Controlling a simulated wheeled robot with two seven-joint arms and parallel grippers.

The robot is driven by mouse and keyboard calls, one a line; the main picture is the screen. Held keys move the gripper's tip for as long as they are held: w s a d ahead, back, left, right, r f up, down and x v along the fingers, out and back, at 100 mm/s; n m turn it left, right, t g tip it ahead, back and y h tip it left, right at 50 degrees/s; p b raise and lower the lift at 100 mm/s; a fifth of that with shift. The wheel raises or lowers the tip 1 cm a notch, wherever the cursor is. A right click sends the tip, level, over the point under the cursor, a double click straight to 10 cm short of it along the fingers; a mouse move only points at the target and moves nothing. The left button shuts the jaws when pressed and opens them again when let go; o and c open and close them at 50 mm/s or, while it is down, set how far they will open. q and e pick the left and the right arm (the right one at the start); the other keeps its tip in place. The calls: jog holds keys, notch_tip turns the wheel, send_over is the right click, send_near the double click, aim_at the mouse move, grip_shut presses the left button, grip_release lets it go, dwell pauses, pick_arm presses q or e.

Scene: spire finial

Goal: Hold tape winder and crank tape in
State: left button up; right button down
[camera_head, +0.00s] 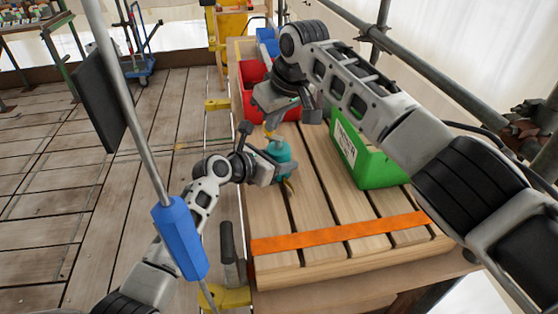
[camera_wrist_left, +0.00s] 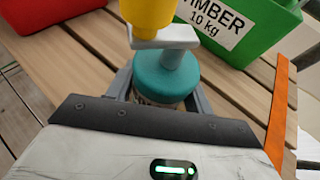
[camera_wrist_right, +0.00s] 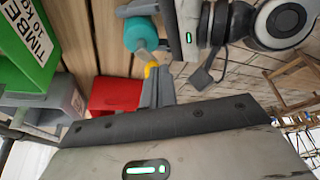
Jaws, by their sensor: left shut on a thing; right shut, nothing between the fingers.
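The teal round tape winder (camera_head: 280,151) is held just above the slatted bench by my left gripper (camera_head: 272,166). In the left wrist view the fingers close on both sides of the winder (camera_wrist_left: 165,75). Its grey crank arm (camera_wrist_left: 168,37) lies on top, with a yellow knob (camera_wrist_left: 146,12) at its end. My right gripper (camera_head: 274,119) is above the winder, shut and empty. In the right wrist view its fingertips (camera_wrist_right: 154,80) are close to the yellow knob (camera_wrist_right: 150,69); I cannot tell whether they touch.
An orange strip (camera_head: 340,234) lies across the near slats of the bench (camera_head: 330,252). A green bin (camera_head: 375,165) with a timber label stands to the right. A red bin (camera_head: 252,88) and a blue bin (camera_head: 267,40) stand behind. Scaffold poles run along the right.

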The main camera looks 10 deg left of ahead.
aim_at(271, 134)
jog(key=shift+r, duration=1.85)
jog(key=shift+s+a+f, duration=0.15)
jog(key=shift+f, duration=0.85)
jog(key=shift+s+a+f, duration=0.15)
jog(key=shift+f, duration=0.85)
jog(key=shift+f, duration=0.1)
jog(key=shift+f, duration=1.4)
